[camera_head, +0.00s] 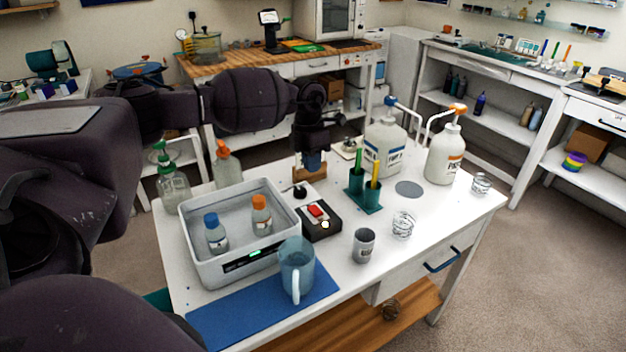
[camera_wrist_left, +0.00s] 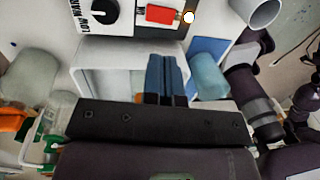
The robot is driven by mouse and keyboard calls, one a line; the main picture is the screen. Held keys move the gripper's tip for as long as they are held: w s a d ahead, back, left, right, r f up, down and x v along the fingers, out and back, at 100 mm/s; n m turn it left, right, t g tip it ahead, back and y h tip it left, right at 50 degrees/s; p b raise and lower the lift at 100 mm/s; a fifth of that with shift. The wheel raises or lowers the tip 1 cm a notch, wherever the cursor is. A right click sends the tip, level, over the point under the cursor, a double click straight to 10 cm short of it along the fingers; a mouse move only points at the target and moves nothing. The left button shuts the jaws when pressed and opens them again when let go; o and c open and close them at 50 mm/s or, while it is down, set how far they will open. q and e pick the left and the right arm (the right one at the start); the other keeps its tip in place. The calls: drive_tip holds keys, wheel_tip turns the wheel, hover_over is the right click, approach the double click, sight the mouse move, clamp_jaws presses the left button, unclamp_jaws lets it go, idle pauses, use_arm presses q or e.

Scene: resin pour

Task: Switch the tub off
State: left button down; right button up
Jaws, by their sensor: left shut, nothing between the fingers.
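The tub (camera_head: 192,264) is a pale grey open box with a lit green display (camera_head: 253,252) on its front. Two small bottles, blue-capped (camera_head: 215,235) and orange-capped (camera_head: 261,215), stand inside. Right of it is a black control box (camera_head: 322,231) with a red switch (camera_head: 318,211), a black knob (camera_head: 300,192) and a bright round lamp (camera_head: 325,225). The red switch (camera_wrist_left: 160,14) and knob (camera_wrist_left: 104,11) also show in the left wrist view. My left gripper (camera_head: 313,162) is shut and empty, above and behind the control box, apart from the switch. My right gripper is not in view.
A blue jug (camera_head: 297,272) stands by the tub's front corner on a blue mat (camera_head: 240,314). A grey cup (camera_head: 363,245), a clear cup (camera_head: 403,225), a green holder (camera_head: 365,200) and two pump jugs stand to the right. Spray bottles stand behind the tub.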

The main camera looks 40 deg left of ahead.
sight(317, 211)
use_arm(q)
drive_tip(key=shift+a+r, duration=0.15)
drive_tip(key=shift+r, duration=1.1)
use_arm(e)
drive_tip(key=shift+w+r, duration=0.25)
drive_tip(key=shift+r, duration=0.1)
use_arm(q)
drive_tip(key=d+f+b, duration=0.1)
drive_tip(key=f, duration=0.3)
drive_tip(key=s+f+b, duration=0.1)
drive_tip(key=f, duration=0.3)
drive_tip(key=d+f+b, duration=0.1)
drive_tip(key=f, duration=0.3)
drive_tip(key=shift+s+d+f, duration=0.15)
drive_tip(key=shift+d+f, duration=0.1)
drive_tip(key=shift+d, duration=0.1)
drive_tip(key=shift+f, duration=0.55)
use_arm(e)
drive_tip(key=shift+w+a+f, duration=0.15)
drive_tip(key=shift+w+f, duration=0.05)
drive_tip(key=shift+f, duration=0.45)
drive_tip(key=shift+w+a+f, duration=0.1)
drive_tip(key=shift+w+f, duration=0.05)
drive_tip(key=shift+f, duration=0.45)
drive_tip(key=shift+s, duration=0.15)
